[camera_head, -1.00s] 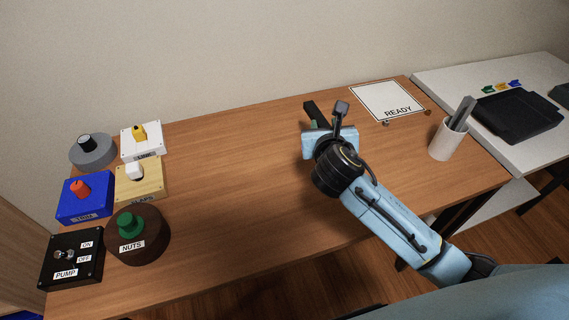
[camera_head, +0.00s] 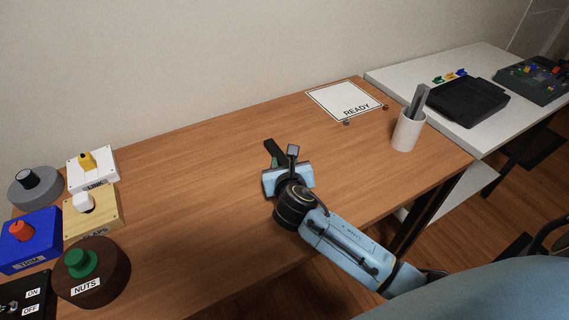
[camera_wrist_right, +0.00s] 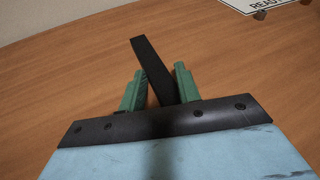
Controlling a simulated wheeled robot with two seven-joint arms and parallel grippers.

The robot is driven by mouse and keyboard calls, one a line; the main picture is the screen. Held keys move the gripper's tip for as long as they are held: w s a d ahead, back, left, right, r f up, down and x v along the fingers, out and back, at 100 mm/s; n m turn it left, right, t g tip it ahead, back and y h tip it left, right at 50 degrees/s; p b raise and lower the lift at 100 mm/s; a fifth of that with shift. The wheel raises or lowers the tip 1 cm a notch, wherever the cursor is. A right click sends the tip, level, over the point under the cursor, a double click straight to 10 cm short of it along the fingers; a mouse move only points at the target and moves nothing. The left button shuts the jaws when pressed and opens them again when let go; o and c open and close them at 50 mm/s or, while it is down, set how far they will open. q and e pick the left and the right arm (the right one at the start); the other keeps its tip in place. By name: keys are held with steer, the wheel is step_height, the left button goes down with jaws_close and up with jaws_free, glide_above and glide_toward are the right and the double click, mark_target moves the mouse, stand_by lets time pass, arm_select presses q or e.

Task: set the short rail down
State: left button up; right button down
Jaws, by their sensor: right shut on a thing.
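The short rail (camera_head: 272,150) is a black bar. My right gripper (camera_head: 277,163) is shut on it over the middle of the wooden table. In the right wrist view the rail (camera_wrist_right: 150,62) stands out tilted between the two green fingers of the gripper (camera_wrist_right: 160,80). Its far end is free, and its lower end is hidden behind the gripper body. I cannot tell whether the rail touches the tabletop. My left gripper is not in view.
The wooden table (camera_head: 200,180) is clear around the gripper. A white READY sheet (camera_head: 340,99) lies at the back right. A white cup (camera_head: 407,134) with grey strips stands at the right. Several control boxes, including NUTS (camera_head: 95,280), stand at the left. A black tray (camera_head: 468,103) rests on the white table.

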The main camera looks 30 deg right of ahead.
steer(key=c, duration=1)
jaws_free()
steer(key=shift+f, duration=0.1)
